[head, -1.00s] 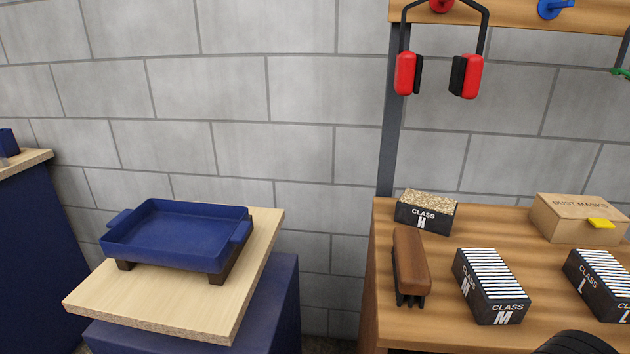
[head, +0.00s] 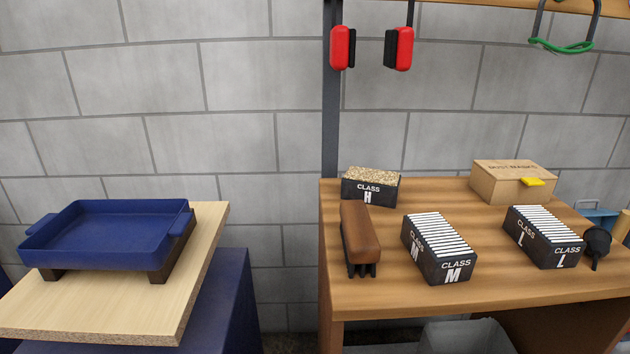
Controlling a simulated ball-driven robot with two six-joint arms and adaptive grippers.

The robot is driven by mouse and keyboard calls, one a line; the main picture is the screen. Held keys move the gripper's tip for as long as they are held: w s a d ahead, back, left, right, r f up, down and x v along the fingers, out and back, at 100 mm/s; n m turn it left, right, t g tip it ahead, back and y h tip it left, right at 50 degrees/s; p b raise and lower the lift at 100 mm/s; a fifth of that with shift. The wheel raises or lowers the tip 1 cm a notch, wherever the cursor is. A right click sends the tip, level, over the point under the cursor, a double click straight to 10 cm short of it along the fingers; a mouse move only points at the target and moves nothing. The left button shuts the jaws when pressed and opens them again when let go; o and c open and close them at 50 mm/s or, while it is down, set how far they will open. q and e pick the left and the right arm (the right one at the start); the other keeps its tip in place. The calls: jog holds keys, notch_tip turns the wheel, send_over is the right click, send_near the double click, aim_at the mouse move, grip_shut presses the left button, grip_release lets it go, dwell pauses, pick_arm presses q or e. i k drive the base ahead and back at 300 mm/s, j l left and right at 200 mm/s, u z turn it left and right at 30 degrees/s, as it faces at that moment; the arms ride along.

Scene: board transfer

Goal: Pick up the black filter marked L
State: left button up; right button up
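The black filter marked CLASS L (head: 543,252) stands on the wooden bench at the right, with white pleats on top and white lettering on its sides. It is upright and nothing touches it from above. A similar black filter marked CLASS M (head: 447,266) stands to its left and nearer. Neither of my grippers shows in the head view now.
A brown-topped brush (head: 360,236) lies left of the M filter. A cardboard box with a yellow tab (head: 511,184) stands behind the L filter; a black rounded object (head: 597,242) is close to its right. A blue tray (head: 110,236) rests on the left table. Red earmuffs (head: 343,48) hang above.

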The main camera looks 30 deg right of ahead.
aim_at(545, 240)
jog(key=z, duration=2.15)
